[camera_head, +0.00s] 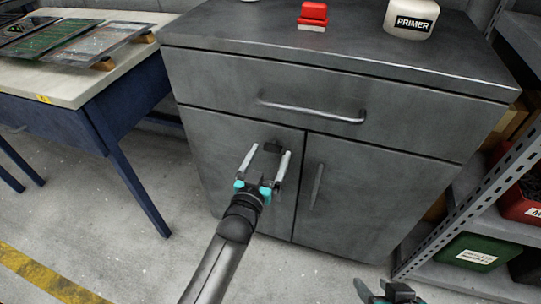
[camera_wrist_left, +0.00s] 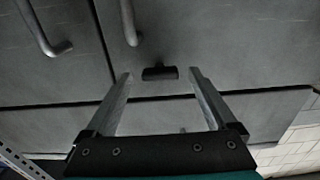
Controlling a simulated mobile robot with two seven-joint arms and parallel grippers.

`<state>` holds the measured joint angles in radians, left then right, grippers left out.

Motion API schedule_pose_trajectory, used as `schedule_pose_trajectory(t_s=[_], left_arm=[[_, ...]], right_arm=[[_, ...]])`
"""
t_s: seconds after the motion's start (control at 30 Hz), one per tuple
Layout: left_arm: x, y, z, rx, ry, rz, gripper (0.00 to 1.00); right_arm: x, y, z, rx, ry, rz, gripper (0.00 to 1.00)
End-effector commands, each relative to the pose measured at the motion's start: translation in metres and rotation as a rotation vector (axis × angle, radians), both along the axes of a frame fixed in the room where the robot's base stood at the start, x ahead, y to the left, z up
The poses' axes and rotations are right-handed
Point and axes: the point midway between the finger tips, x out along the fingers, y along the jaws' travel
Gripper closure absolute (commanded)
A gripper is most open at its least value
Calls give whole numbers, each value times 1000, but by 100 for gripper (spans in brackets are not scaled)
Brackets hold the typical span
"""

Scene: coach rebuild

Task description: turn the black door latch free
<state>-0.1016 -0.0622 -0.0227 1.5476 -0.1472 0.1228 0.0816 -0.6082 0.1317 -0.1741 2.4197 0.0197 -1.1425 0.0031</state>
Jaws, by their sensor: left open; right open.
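The black door latch (camera_head: 273,147) is on the grey cabinet's left door, near its upper edge below the drawer. In the left wrist view the latch (camera_wrist_left: 160,73) is a short dark bar lying crosswise in the picture. My left gripper (camera_head: 270,152) is open in front of the left door. In the left wrist view its two fingers (camera_wrist_left: 160,74) point toward the door, with the latch between their tips in the picture. I cannot tell whether they touch it. My right gripper (camera_head: 385,290) is open at the bottom edge, partly cut off and away from the cabinet.
The grey cabinet (camera_head: 400,190) has a drawer with a bar handle (camera_head: 312,110) and a right-door handle (camera_head: 316,187). A red block (camera_head: 314,12) and a primer container (camera_head: 410,18) stand on top. A workbench (camera_head: 95,85) is left, metal shelving (camera_head: 480,185) right.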

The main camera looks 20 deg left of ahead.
Motion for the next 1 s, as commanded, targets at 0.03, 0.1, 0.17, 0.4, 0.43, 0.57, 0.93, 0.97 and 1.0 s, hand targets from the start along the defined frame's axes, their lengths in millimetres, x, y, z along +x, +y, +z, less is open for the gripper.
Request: schedule_pose_trajectory(t_s=[0.03, 0.1, 0.17, 0.4, 0.43, 0.57, 0.93, 0.97, 1.0], left_arm=[[3, 0, -1, 0, -1, 0, 10], [7, 0, 0, 0, -2, 0, 10], [9, -1, 0, 0, -2, 0, 10], [13, -1, 0, 0, -1, 0, 10], [13, -1, 1, 0, -1, 0, 10], [13, -1, 1, 0, -1, 0, 10], [13, 0, 1, 0, -1, 0, 44], [13, 0, 0, 0, -1, 0, 47], [13, 0, 0, 0, -1, 0, 52]], right_arm=[[2, 3, -2, 9, -18, 5, 50], [5, 7, -2, 21, -44, 9, 50], [7, 9, -2, 28, -62, 12, 50], [11, 13, -1, 43, -95, 16, 50], [11, 13, -1, 44, -96, 16, 50], [11, 13, -1, 45, -97, 17, 50], [11, 13, -1, 44, -96, 16, 50], [11, 13, -1, 44, -96, 16, 50], [11, 13, -1, 44, -96, 16, 50]])
